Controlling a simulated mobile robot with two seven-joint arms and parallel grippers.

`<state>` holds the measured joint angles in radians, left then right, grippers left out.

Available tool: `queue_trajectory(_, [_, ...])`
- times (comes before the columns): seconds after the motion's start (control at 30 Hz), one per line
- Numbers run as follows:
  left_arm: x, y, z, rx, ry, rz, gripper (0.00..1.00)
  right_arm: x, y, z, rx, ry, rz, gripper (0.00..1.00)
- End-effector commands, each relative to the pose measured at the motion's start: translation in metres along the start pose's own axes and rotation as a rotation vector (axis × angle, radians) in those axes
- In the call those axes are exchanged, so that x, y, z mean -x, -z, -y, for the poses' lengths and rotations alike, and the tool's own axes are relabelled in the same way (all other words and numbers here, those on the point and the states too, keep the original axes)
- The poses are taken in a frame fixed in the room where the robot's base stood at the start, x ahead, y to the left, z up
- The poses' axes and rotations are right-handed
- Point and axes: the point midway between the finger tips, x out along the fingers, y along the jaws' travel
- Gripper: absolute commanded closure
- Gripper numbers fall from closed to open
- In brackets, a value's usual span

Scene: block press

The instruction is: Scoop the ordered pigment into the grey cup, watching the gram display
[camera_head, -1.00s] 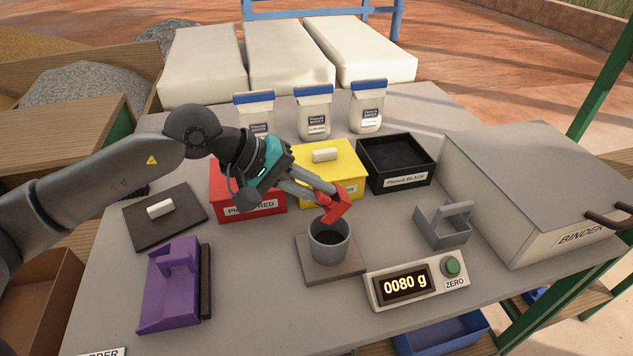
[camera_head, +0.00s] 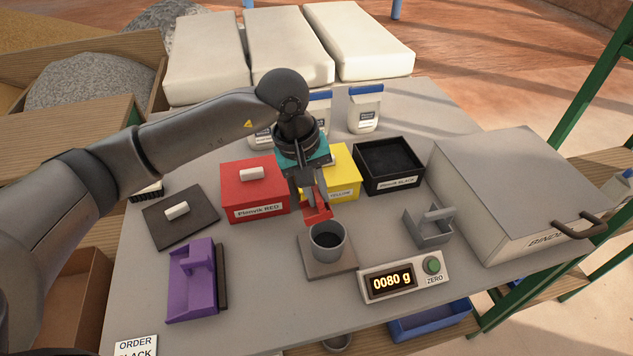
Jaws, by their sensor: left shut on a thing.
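My left gripper (camera_head: 307,192) is shut on a red scoop (camera_head: 318,211), just behind and above the grey cup (camera_head: 327,243). I cannot tell whether the scoop holds any powder. The cup stands upright on a square scale plate (camera_head: 345,265), with dark contents inside. The gram display (camera_head: 391,282) reads 0080 g, beside a green ZERO button (camera_head: 432,265). The black pigment box (camera_head: 389,182) is open with dark powder inside. The red pigment box (camera_head: 262,210) and yellow pigment box (camera_head: 345,188) are lidded; my arm partly hides the yellow one. My right gripper is out of view.
An order card (camera_head: 136,343), partly cut off, reads "LACK". Jars (camera_head: 364,112) stand behind.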

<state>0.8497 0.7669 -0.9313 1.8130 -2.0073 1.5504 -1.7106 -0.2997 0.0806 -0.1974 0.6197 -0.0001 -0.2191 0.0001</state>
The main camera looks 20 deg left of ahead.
Motion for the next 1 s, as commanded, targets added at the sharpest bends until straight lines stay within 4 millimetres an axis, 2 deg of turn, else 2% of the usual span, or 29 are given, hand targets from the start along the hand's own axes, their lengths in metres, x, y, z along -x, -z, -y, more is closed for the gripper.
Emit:
queue_trajectory(0.03, [0.0088,0.0,-0.0051,-0.003,0.053,0.0,1.0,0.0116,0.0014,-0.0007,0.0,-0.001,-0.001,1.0])
queue_trajectory(0.1, [0.0118,-0.0001,-0.0054,-0.003,0.123,-0.001,1.0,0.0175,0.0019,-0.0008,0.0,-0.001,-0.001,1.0])
queue_trajectory(0.27, [0.0122,-0.0001,-0.0033,-0.001,0.214,0.0,1.0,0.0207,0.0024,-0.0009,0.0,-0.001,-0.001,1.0])
queue_trajectory(1.0, [0.0109,-0.0002,-0.0024,0.0,0.216,0.001,1.0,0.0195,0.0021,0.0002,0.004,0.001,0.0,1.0])
